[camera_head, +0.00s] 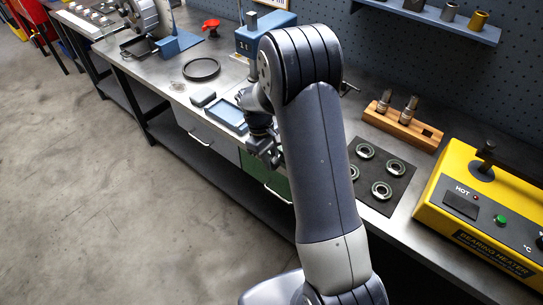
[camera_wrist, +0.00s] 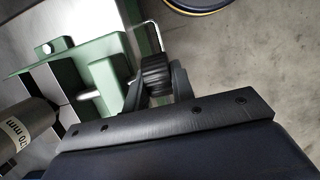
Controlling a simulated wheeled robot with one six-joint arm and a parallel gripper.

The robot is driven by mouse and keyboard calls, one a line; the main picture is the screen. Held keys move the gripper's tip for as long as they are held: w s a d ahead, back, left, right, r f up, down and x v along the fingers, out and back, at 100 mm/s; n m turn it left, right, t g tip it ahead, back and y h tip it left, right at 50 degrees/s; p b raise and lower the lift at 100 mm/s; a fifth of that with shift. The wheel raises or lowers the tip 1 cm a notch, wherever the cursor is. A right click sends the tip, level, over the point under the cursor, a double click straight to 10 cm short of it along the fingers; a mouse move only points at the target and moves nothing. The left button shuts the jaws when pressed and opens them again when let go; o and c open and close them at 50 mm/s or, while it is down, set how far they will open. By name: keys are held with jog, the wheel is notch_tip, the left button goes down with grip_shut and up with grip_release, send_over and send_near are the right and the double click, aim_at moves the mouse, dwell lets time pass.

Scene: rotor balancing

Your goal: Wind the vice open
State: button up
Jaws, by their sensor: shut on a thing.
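The green vice (camera_wrist: 58,72) shows in the wrist view at the left, with a bolt on its top and a short silver screw (camera_wrist: 90,96). A black ribbed knob (camera_wrist: 155,70) stands at the end of the vice. My gripper (camera_wrist: 160,82) is shut on this knob, with one dark finger on each side of it. In the head view my gripper (camera_head: 264,146) is at the front edge of the bench. My arm hides the vice there. How far apart the vice jaws stand cannot be told.
A cylinder marked in mm (camera_wrist: 28,134) is close at the left in the wrist view. A blue tray (camera_head: 227,116) lies left of my gripper. A dark mat (camera_head: 381,208) with several bearings, a wooden block (camera_head: 402,128) and a yellow bearing heater (camera_head: 480,225) are to the right. The floor in front is clear.

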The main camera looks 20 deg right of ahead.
jog(key=o, duration=0.7)
jog(key=shift+r, duration=0.1)
jog(key=b+v, duration=0.1)
jog(key=v, duration=0.9)
jog(key=shift+r+b, duration=0.3)
jog(key=shift+w, duration=0.15)
jog(key=p+x, duration=0.1)
jog(key=x, duration=0.9)
jog(key=shift+f+p, duration=0.25)
jog(key=shift+p, duration=0.05)
jog(key=shift+f+b, duration=0.3)
jog(key=shift+s+r+t+y+b, duration=0.1)
jog(key=shift+s+t+y+b, duration=0.1)
jog(key=shift+t+y+b, duration=0.35)
